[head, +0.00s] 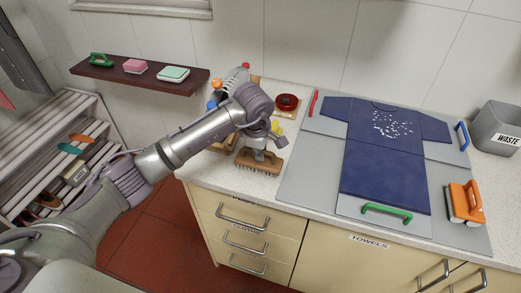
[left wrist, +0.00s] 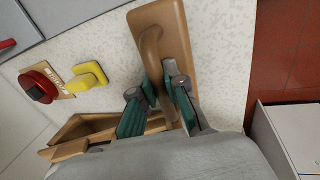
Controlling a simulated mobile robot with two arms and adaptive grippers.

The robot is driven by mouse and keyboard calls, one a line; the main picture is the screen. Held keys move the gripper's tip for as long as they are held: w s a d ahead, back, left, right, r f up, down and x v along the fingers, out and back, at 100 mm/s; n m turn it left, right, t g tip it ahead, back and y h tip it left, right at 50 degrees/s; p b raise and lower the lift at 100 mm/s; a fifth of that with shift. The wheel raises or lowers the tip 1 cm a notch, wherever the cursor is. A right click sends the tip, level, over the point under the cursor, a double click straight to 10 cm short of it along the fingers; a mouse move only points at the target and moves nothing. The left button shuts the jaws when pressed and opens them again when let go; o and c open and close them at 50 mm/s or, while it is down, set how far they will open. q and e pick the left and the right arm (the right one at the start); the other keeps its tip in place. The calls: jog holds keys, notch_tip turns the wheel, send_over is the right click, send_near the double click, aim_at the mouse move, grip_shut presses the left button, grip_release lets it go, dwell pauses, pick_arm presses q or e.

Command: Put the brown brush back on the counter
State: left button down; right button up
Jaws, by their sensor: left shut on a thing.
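The brown brush (head: 259,163) has a wooden block with bristles facing down. It is at the front left part of the light speckled counter (head: 208,178), close to the front edge. My left gripper (head: 262,150) is above the block and shut on its handle. In the left wrist view the brush's block (left wrist: 172,22) and curved handle show, with the green-padded fingers (left wrist: 160,98) on both sides of the handle. I cannot tell whether the bristles touch the counter. My right gripper is in neither view.
A wooden box (left wrist: 75,130) is beside the gripper. A yellow item (left wrist: 88,76) and red round item (head: 287,101) are behind it. Right are a grey board (head: 300,178) with a blue shirt (head: 385,180), an orange brush (head: 465,200) and a waste bin (head: 497,128).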

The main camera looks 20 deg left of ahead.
aim_at(257, 166)
pick_arm(q)
jog(key=shift+f, duration=0.2)
jog(key=c, duration=1.2)
grip_release()
jog(key=shift+r, duration=0.1)
jog(key=shift+r, duration=0.1)
jog(key=shift+r, duration=0.25)
jog(key=b+v, duration=0.2)
jog(key=v, duration=0.9)
jog(key=shift+s+r, duration=0.2)
jog(key=shift+r, duration=0.05)
